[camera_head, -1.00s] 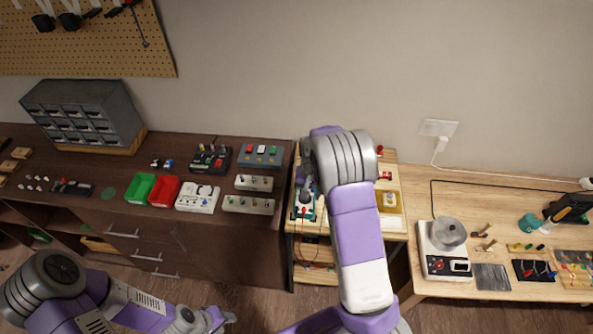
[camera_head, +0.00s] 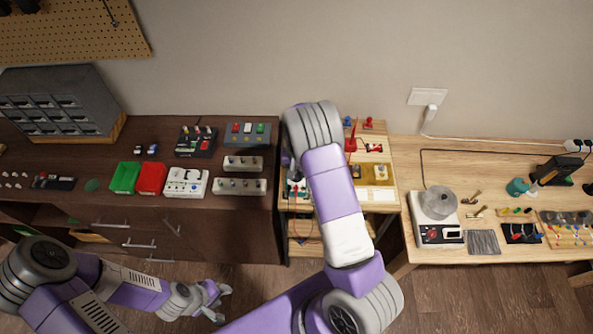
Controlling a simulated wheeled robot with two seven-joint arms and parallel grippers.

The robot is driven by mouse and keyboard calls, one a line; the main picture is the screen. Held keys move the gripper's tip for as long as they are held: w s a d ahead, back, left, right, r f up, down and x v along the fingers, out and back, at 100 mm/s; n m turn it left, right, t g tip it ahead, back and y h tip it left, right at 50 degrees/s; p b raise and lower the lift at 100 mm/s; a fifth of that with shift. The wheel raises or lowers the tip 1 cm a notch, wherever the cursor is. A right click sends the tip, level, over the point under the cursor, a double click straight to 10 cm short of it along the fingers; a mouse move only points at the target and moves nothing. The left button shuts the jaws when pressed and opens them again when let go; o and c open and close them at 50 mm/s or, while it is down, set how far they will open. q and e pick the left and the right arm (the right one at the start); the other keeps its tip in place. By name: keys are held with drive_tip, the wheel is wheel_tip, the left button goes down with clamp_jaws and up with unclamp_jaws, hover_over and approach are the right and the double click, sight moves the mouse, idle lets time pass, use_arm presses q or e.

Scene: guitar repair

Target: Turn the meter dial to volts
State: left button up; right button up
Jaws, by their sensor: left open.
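A small teal-edged device with a pale face (camera_head: 297,188), which looks like the meter, lies on the narrow wooden stand in the middle. My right arm covers much of it, and its dial cannot be made out. My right gripper (camera_head: 292,174) hangs down over the device, mostly hidden behind my arm. Whether it touches the dial or is open or shut cannot be seen. My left gripper (camera_head: 222,301) is open and empty at the lower left, in front of the dark cabinet and far from the meter.
The dark cabinet top (camera_head: 80,150) at left holds a green bin (camera_head: 125,177), a red bin (camera_head: 151,179) and several small panels. A yellow box (camera_head: 377,174) is right of my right arm. A light table (camera_head: 430,265) at right holds a scale (camera_head: 438,232) and tools.

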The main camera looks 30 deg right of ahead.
drive_tip(key=shift+c, duration=0.6)
clamp_jaws()
drive_tip(key=shift+m, duration=0.3)
drive_tip(key=m, duration=0.2)
drive_tip(key=shift+m, duration=2)
drive_tip(key=shift+o, duration=0.6)
unclamp_jaws()
